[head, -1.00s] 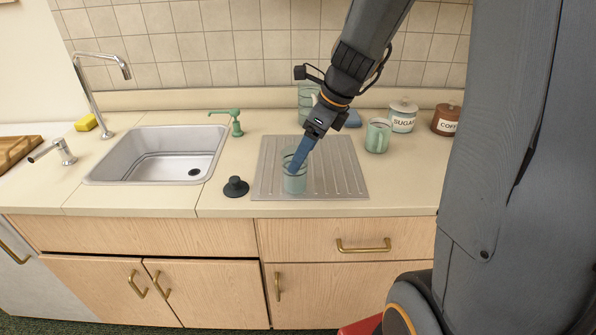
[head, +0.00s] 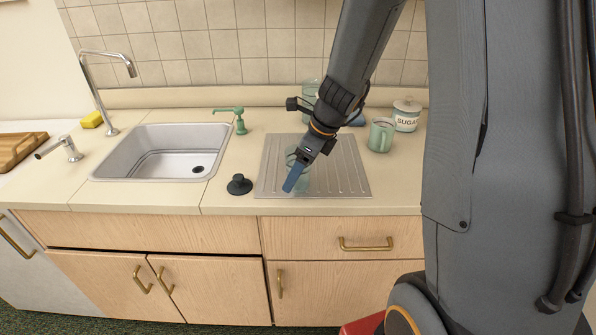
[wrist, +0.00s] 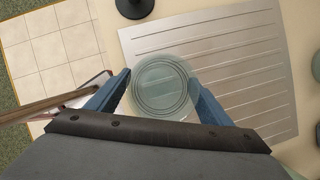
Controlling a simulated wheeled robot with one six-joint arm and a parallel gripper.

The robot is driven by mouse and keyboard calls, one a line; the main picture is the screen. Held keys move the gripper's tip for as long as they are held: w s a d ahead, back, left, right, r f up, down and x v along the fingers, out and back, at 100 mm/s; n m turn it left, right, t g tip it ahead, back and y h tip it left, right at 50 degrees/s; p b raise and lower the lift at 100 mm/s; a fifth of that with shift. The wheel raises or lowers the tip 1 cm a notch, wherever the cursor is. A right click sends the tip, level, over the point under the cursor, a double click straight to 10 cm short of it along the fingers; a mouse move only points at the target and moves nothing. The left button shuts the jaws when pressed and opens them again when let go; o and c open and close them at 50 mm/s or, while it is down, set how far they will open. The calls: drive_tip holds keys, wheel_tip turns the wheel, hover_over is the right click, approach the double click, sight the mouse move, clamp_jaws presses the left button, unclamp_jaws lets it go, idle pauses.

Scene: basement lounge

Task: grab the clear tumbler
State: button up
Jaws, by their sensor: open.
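The clear tumbler (head: 303,181) stands on the ribbed metal drainboard (head: 345,170), partly hidden behind my gripper in the head view. In the wrist view the tumbler (wrist: 160,88) shows from above as pale round rings. My gripper (head: 291,182) reaches down to it with blue fingers. In the wrist view my gripper (wrist: 161,85) is open, with one finger on the left and one on the right of the tumbler. I cannot tell whether either finger touches it.
A black sink stopper (head: 239,184) sits left of the drainboard, beside the sink (head: 160,150). A green soap dispenser (head: 238,119) stands behind. A green mug (head: 381,135) and a sugar canister (head: 407,114) are at the right. Another greenish glass item (head: 309,90) is at the back.

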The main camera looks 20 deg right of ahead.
drive_tip(key=c, duration=1.4)
drive_tip(key=shift+r, duration=0.15)
